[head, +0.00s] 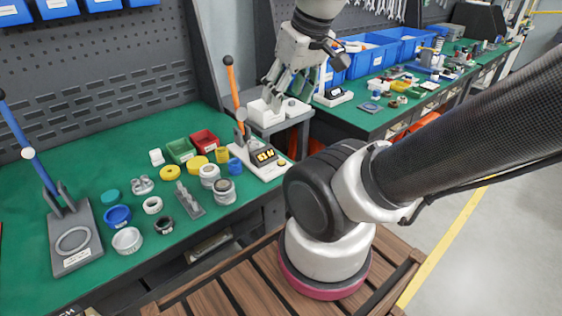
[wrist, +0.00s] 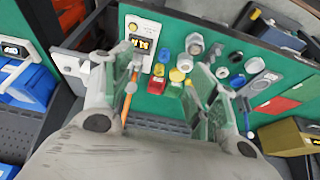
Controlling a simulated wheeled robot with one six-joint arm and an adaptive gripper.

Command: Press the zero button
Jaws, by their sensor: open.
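A white device with a lit yellow display (head: 266,155) sits on the green bench, with a small round yellowish button (head: 282,163) beside the display. The device also shows in the wrist view (wrist: 142,45), near my left fingertip; a small round spot beside its display may be the button. A second white device with a small display (head: 336,95) stands on the bench behind. Labels are too small to read, so I cannot tell which button is zero. My gripper (head: 291,88) is open and empty, raised above and behind the first device. Its spread fingers (wrist: 166,62) frame the wrist view.
An orange-handled lever (head: 232,88) rises close to my gripper, beside the first device. Green (head: 181,150) and red (head: 205,139) bins and several rings and fittings crowd the bench. A blue-handled lever press (head: 75,240) stands at left. White boxes (head: 264,113) sit below my gripper.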

